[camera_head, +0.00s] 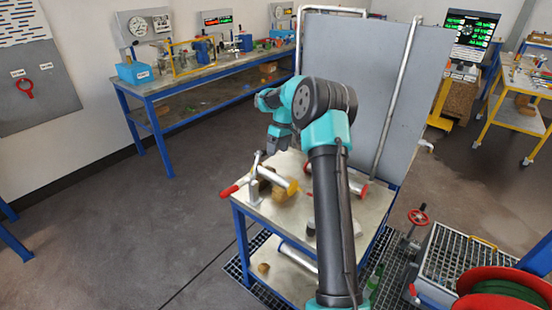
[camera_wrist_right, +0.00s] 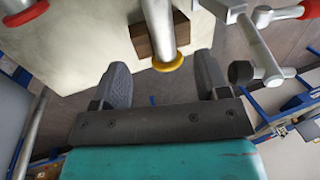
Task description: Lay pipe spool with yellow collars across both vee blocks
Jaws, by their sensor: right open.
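The pipe spool with yellow collars (camera_head: 275,178) lies on the blue-legged table. In the right wrist view, its grey tube (camera_wrist_right: 160,22) ends in a yellow collar (camera_wrist_right: 168,63). A brown block (camera_wrist_right: 143,38) sits under or beside the tube; I cannot tell if it is a vee block. My right gripper (camera_head: 275,146) is above the table near the spool. In its wrist view the gripper (camera_wrist_right: 161,65) is open, with the yellow collar between and just beyond its fingertips. Nothing is held. My right arm hides part of the table. My left gripper is not in view.
A clamp with a red handle (camera_head: 229,191) stands beside the spool; its black pad (camera_wrist_right: 241,72) is close to the right finger. A red-collared pipe (camera_head: 359,191) lies on the table's right. A grey panel (camera_head: 380,75) stands behind the table.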

